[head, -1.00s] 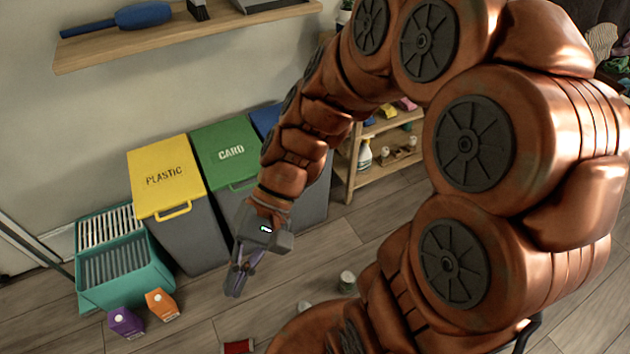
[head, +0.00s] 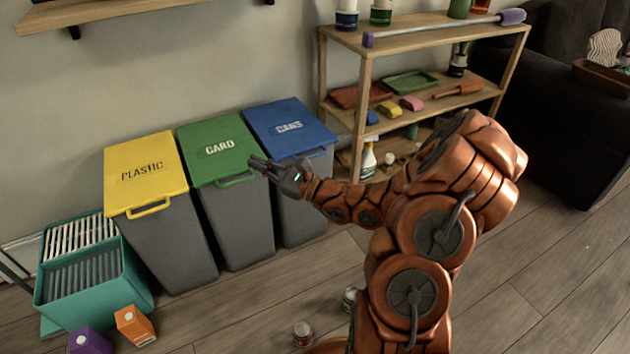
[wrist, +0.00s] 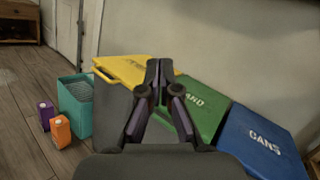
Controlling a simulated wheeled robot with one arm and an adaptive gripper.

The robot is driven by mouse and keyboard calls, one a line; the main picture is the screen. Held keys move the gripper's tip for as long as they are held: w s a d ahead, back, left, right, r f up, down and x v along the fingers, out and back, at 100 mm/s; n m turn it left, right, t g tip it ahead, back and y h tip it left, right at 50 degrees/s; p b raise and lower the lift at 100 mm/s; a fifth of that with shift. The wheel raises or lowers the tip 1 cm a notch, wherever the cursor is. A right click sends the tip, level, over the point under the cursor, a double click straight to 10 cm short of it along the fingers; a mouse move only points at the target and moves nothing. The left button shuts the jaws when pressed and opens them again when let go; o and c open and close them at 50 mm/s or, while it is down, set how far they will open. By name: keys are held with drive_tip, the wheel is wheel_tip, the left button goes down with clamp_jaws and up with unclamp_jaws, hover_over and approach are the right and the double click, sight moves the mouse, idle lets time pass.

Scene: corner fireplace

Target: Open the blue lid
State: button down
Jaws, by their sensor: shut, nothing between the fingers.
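The blue lid (head: 289,127), marked CANS, lies closed on the rightmost grey bin (head: 303,215) in the head view. It also shows at the right of the wrist view (wrist: 262,142). My gripper (head: 256,164) is shut and empty. In the head view it appears over the front edge of the green CARD lid (head: 216,148), just left of the blue lid, and points left. In the wrist view the shut fingers (wrist: 159,72) stand in front of the yellow and green lids.
The yellow PLASTIC lid (head: 145,172) is closed at the left. A teal crate (head: 95,283), a purple carton (head: 88,342) and an orange carton (head: 134,325) stand on the floor. Cans (head: 303,333) stand near my base. A wooden shelf (head: 345,100) is right of the bins.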

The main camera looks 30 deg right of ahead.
drive_tip(key=d+f+m+t+h+b, duration=0.2)
drive_tip(key=d+f+m+h+b, duration=0.4)
drive_tip(key=d+f+m+h, duration=1.15)
drive_tip(key=w+d+f+n+y+b, duration=0.1)
drive_tip(key=w+d+n+y+b, duration=0.3)
drive_tip(key=w, duration=0.6)
drive_tip(key=shift+d+n+b, duration=0.3)
drive_tip(key=shift+n+b, duration=0.35)
drive_tip(key=shift+b, duration=0.35)
drive_tip(key=shift+w, duration=0.1)
